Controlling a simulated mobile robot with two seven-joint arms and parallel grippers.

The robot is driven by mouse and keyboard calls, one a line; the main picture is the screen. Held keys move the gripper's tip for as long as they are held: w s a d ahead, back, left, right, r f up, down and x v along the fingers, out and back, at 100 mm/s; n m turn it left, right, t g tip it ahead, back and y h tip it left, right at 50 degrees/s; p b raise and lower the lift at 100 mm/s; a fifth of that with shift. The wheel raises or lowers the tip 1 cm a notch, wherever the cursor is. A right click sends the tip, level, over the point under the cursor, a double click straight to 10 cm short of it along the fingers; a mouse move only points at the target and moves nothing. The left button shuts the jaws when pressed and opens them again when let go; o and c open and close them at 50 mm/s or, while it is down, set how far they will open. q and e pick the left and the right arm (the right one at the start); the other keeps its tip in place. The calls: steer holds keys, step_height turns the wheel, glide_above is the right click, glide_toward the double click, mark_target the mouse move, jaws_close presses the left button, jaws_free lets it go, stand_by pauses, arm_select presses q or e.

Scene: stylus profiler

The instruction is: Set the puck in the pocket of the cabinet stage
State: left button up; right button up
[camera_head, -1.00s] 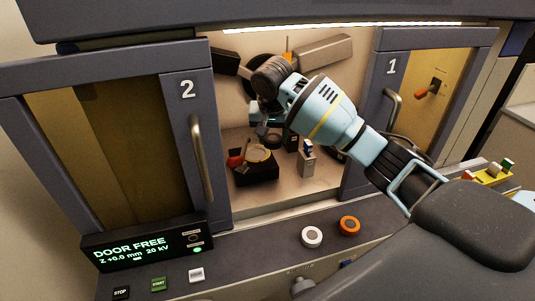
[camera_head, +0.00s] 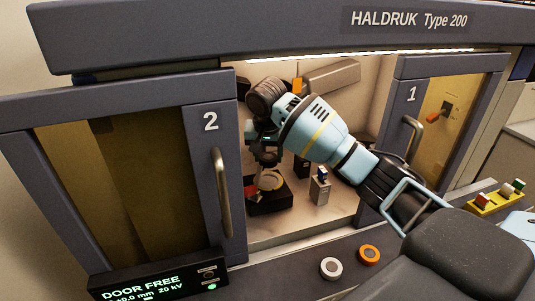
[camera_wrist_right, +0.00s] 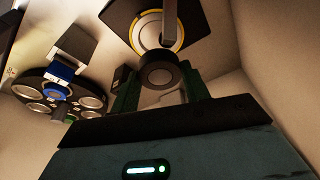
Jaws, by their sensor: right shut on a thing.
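My right gripper (camera_head: 267,158) reaches through the open doorway into the cabinet. In the right wrist view its green fingers (camera_wrist_right: 160,90) are shut on the puck (camera_wrist_right: 160,72), a small dark grey round piece with a paler centre. The cabinet stage (camera_head: 272,203) is a black block below the gripper, with a pale round pocket (camera_head: 270,181) on top. In the wrist view the pocket (camera_wrist_right: 150,30) has a yellow rim and is partly covered by a grey bar. The puck appears apart from the pocket; the exact gap cannot be told. My left gripper is not in view.
A grey post with a blue top (camera_head: 320,187) stands right of the stage. Door 2 (camera_head: 214,170) and door 1 (camera_head: 400,140) flank the opening. A black carousel with several round holders (camera_wrist_right: 60,92) shows in the wrist view. White (camera_head: 331,268) and orange (camera_head: 369,255) knobs sit in front.

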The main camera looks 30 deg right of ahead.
steer(key=shift+f, duration=2.5)
steer(key=shift+f, duration=0.55)
steer(key=shift+r, duration=0.1)
steer(key=shift+r, duration=0.45)
steer(key=o, duration=0.7)
steer(key=c, duration=0.7)
